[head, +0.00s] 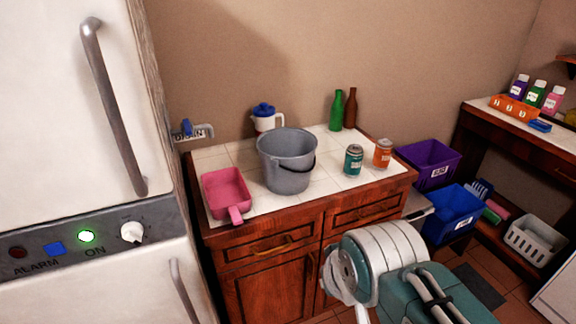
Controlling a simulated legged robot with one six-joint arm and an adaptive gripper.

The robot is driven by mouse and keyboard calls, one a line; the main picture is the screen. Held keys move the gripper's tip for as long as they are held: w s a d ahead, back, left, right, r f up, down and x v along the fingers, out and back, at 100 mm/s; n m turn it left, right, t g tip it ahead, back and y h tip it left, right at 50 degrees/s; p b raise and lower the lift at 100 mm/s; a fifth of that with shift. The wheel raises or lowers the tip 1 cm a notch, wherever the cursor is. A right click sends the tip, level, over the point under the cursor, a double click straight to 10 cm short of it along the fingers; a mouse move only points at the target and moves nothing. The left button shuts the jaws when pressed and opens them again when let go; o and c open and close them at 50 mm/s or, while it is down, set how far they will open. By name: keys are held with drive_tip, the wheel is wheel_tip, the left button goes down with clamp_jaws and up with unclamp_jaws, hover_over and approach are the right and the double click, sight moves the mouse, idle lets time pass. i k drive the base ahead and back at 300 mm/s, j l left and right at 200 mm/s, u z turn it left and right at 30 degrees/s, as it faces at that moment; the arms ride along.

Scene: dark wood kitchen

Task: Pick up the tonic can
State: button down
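Two cans stand upright near the right end of the white-tiled counter (325,196): a teal can (353,160) and, just right of it and slightly farther back, an orange can (383,154). Their lettering is too small to read, so I cannot tell which is tonic. My arm (388,262) is in front of the counter at the lower right, below the cans. A dark piece at its far side (420,214) looks like part of my gripper, apart from both cans. The fingers are mostly hidden behind the arm, and I cannot see whether they are open.
A grey bucket (286,165) stands left of the cans, with a pink pan (227,192) farther left. A green bottle (336,111), a brown bottle (350,109) and a white-and-blue jug (265,118) stand behind. Purple (430,163) and blue (452,215) bins are right of the counter.

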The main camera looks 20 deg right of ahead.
sight(383, 149)
drive_tip(key=i+l+z, duration=0.1)
drive_tip(key=l, duration=0.3)
drive_tip(key=i+l+z, duration=0.1)
drive_tip(key=l, duration=0.3)
drive_tip(key=i+l, duration=0.3)
drive_tip(key=i+l+z, duration=0.15)
drive_tip(key=l, duration=0.3)
